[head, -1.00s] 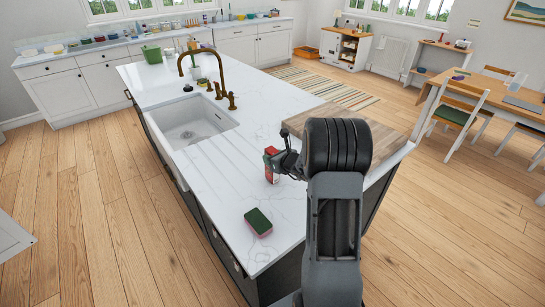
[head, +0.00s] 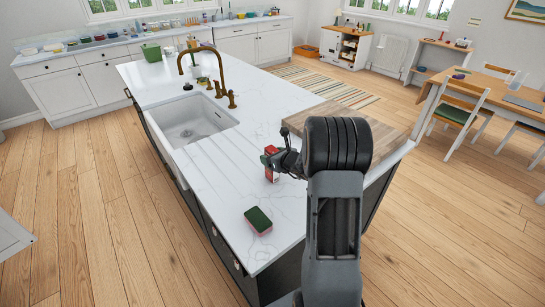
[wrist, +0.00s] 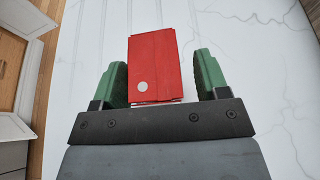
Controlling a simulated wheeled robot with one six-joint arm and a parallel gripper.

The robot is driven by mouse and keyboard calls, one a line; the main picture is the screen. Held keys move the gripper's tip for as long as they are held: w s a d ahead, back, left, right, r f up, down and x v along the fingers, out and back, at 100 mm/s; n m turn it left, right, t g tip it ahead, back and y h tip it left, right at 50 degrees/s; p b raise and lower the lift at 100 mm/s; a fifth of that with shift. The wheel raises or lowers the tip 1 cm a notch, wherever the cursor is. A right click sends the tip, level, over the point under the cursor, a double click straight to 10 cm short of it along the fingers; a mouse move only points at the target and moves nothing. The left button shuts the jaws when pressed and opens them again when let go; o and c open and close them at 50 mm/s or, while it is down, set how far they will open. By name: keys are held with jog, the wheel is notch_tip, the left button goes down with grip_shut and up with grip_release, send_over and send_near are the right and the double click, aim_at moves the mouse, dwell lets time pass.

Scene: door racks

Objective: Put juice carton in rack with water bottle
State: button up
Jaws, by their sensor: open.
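A red juice carton (head: 271,166) stands on the white island worktop (head: 215,180), partly hidden by my gripper in the head view. In the wrist view the carton (wrist: 154,62) is a red box with a small white round spot, between the two green finger pads. My gripper (wrist: 159,80) is open, with a gap on each side of the carton. In the head view my gripper (head: 268,160) is at the carton. I cannot make out a water bottle or which rack holds one.
A green and pink sponge (head: 258,221) lies on the worktop nearer the front. A white sink (head: 190,120) with a brass tap (head: 217,75) is further left. A wooden board (head: 350,125) covers the right end. A white cabinet with open shelves (head: 347,48) stands far back.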

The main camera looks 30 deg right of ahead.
jog(key=b+v, duration=0.1)
jog(key=v, duration=1)
jog(key=s+a+r+n+g+y, duration=0.2)
jog(key=s+a+n+g, duration=0.25)
jog(key=a+n, duration=0.5)
jog(key=s+a+r+n+g+y, duration=0.1)
jog(key=s+a+r+n+g, duration=0.15)
jog(key=s+a+n, duration=0.5)
jog(key=s+a+r+n+g+h, duration=0.1)
jog(key=s+n+h, duration=0.4)
jog(key=n, duration=1.1)
jog(key=shift+s+r+n+g+h, duration=0.3)
jog(key=shift+s+r+n+g, duration=0.05)
jog(key=shift+s+n+g, duration=0.1)
